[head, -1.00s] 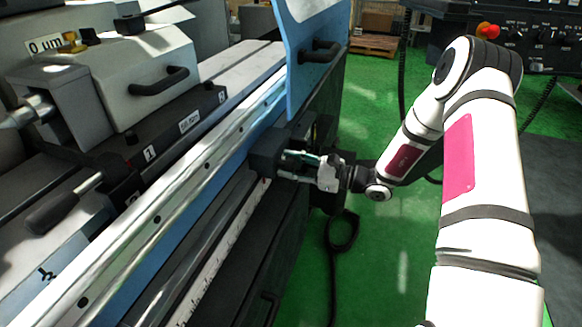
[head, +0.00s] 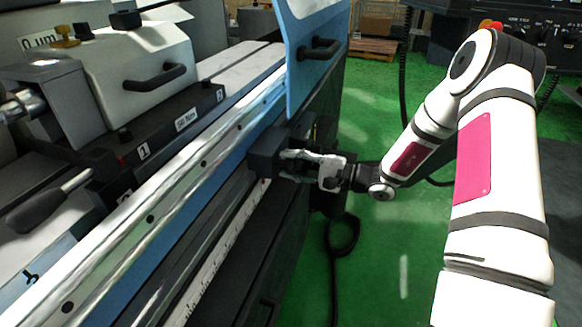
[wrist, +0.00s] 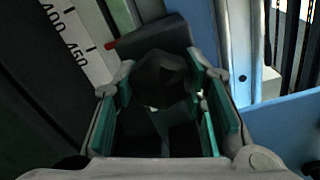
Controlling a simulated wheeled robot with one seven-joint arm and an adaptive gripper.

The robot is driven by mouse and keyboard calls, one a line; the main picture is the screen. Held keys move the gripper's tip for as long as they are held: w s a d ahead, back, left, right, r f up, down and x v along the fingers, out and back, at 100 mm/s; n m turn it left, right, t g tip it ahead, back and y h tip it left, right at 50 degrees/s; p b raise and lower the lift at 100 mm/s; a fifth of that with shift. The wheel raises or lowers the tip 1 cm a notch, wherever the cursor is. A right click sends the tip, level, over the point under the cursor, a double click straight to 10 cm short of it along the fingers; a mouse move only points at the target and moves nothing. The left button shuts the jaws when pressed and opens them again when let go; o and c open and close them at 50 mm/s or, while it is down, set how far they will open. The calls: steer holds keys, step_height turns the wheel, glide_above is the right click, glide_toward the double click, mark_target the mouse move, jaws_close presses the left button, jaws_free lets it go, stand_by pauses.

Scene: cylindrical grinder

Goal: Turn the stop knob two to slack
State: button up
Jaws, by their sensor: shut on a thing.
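The stop (head: 268,150) is a dark block on the front rail of the grinder, near the blue guard. In the wrist view the block (wrist: 150,36) sits beside the scale with a red pointer at its left. A dark faceted knob (wrist: 162,76) stands out from it between the green pads. My gripper (wrist: 168,90) is shut on this knob, with a finger on either side. In the head view my gripper (head: 285,164) reaches the block from the right, and its fingers hide the knob. I cannot read a number on the knob.
The blue guard with a black handle (head: 320,48) stands just behind my gripper. A white scale (head: 215,245) runs along the rail. A lever with a dark grip (head: 45,208) is at the left. Green floor (head: 385,265) is open to the right; a black cable hangs below.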

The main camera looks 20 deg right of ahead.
steer(key=shift+n, duration=0.6)
steer(key=o, duration=1.2)
steer(key=v, duration=1.2)
